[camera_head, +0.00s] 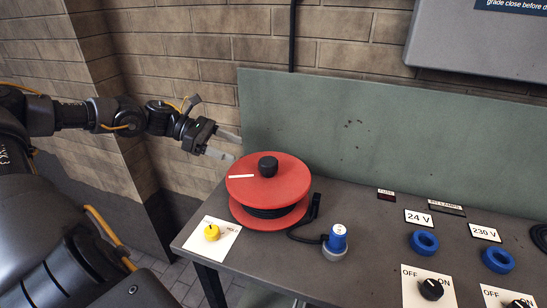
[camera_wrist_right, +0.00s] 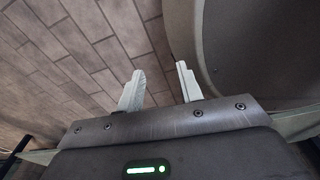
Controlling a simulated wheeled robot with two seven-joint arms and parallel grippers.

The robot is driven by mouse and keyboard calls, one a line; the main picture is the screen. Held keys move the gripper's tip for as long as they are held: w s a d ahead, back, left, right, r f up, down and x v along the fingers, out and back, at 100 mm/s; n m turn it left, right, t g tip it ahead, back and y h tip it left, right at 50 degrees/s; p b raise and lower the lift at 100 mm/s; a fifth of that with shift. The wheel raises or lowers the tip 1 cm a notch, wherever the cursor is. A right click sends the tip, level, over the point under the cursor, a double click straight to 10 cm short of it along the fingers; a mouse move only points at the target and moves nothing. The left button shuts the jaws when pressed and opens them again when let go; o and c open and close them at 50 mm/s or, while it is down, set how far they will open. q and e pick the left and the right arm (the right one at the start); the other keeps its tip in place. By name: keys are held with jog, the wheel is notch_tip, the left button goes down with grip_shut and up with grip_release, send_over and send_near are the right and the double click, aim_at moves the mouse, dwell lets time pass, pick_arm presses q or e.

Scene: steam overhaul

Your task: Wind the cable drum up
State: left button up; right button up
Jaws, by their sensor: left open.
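A red cable drum (camera_head: 259,199) lies flat on the bench with a black knob (camera_head: 268,166) on its top disc and a white line left of the knob. Black cable shows between its two red discs. A short black cable runs from its right side to a blue plug (camera_head: 338,237), which stands on the bench. My left gripper (camera_head: 233,146) is open and empty, behind and to the left of the drum, apart from it. My right gripper (camera_wrist_right: 160,87) is open and empty in the right wrist view, with tiled floor beyond it; the head view does not show it.
A yellow knob (camera_head: 212,232) on a white plate sits at the bench's front left. Blue rings (camera_head: 424,242) marked 24 V and 230 V, with switches below, are at the right. A green back panel (camera_head: 350,127) and brick wall stand behind.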

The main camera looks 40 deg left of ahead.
aim_at(265, 160)
pick_arm(q)
jog(key=shift+d, duration=0.3)
jog(key=p+x, duration=0.1)
jog(key=x, duration=0.3)
jog(key=shift+w+r, duration=0.1)
jog(key=shift+r, duration=0.1)
jog(key=p+x, duration=0.2)
jog(key=x, duration=0.3)
jog(key=shift+w+d+f, duration=0.1)
jog(key=shift+w+d, duration=0.1)
jog(key=shift+d, duration=0.1)
jog(key=shift+w+d+f, duration=0.2)
jog(key=shift+d+f, duration=0.05)
jog(key=shift+d, duration=0.1)
pick_arm(e)
jog(key=r, duration=0.2)
jog(key=s+r, duration=0.1)
jog(key=shift+a+r, duration=0.25)
pick_arm(q)
jog(key=shift+f, duration=0.1)
pick_arm(e)
jog(key=shift+s, duration=0.1)
